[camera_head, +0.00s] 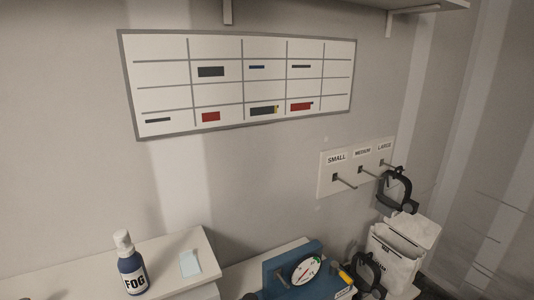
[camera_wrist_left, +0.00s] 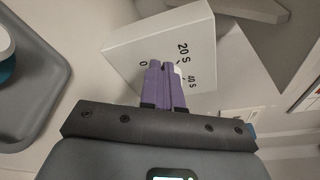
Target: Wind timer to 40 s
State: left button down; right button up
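The timer (camera_wrist_left: 135,50) is a white box in the left wrist view. Its face carries the marks 0, 20 s and 40 s. My left gripper (camera_wrist_left: 161,66) has two purple fingers, close together, at the middle of the dial. A small white piece (camera_wrist_left: 178,69), seemingly part of the knob, shows just beside the fingertips, on the side of the 20 s and 40 s marks. The fingers hide the rest of the knob, so its exact setting cannot be read. The timer is not seen in the head view. My right gripper is not in view.
A grey tray (camera_wrist_left: 45,100) lies left in the wrist view. In the head view, a blue FOG bottle (camera_head: 131,270) stands on a ledge, near a blue device with a round gauge (camera_head: 306,270). A hook board (camera_head: 335,183) and a chart (camera_head: 160,75) are on the wall.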

pick_arm(q)
jog(key=shift+w+a, duration=0.1)
jog(key=shift+w, duration=0.05)
jog(key=shift+r, duration=0.1)
dwell(0.4)
jog(key=shift+w+r+p, duration=0.1)
jog(key=shift+r+p, duration=0.15)
jog(key=shift+p, duration=0.1)
jog(key=shift+d+r+p, duration=0.2)
jog(key=shift+r+p, duration=0.2)
jog(key=shift+p, duration=0.25)
jog(key=shift+w+d+r+p, duration=0.2)
jog(key=shift+d+r+p, duration=0.3)
jog(key=shift+p, duration=0.7)
jog(key=shift+a+r, duration=0.1)
jog(key=shift+r, duration=0.05)
jog(key=shift+p, duration=0.35)
